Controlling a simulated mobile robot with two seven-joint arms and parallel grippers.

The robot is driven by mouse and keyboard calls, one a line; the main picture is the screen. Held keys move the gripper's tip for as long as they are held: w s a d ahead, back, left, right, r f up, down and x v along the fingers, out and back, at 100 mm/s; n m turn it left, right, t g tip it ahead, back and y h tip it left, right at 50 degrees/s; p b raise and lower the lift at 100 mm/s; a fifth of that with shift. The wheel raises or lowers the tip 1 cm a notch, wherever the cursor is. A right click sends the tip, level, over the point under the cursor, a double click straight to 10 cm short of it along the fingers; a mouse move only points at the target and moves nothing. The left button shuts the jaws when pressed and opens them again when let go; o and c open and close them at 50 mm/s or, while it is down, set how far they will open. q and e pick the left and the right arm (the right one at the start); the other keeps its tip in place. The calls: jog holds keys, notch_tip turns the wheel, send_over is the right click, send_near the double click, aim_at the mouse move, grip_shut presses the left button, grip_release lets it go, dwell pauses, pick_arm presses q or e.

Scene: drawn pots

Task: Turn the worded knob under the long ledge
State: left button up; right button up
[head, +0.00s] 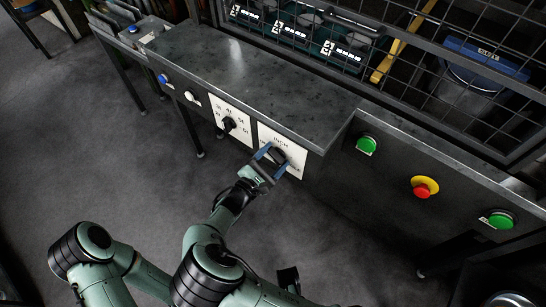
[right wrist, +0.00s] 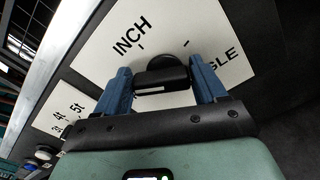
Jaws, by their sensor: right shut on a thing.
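The worded knob (head: 277,156) is black and sits on a white plate (head: 292,169) on the front face under the long ledge (head: 250,75). In the right wrist view the knob (right wrist: 161,78) stands in front of the plate, with "INCH" at upper left and a word ending in "GLE" at right, partly hidden. My right gripper (head: 267,163) is shut on the knob, its blue fingers on either side of it in the right wrist view (right wrist: 160,86). My left gripper is not in view; only arm links show at the lower left.
Left of the worded plate is a second black knob (head: 229,124) on a numbered plate. Further left are a white button (head: 192,97) and a blue button (head: 163,79). Right are a green button (head: 366,145) and a red mushroom button (head: 423,187). Wire mesh stands behind the ledge.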

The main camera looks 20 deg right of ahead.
jog(key=m, duration=0.5)
jog(key=shift+s+d+f+m+b, duration=0.1)
jog(key=shift+s+m+b, duration=0.1)
jog(key=shift+m+b, duration=0.15)
jog(key=m, duration=0.2)
jog(key=m+b, duration=0.1)
jog(key=m, duration=0.2)
jog(key=shift+s+d+f+m+b, duration=0.1)
jog(key=shift+f+m+b, duration=0.05)
jog(key=shift+m+b, duration=0.2)
jog(key=o, duration=1)
jog(key=shift+c, duration=0.2)
jog(key=shift+s, duration=0.1)
jog(key=v, duration=1.3)
jog(key=shift+p, duration=0.4)
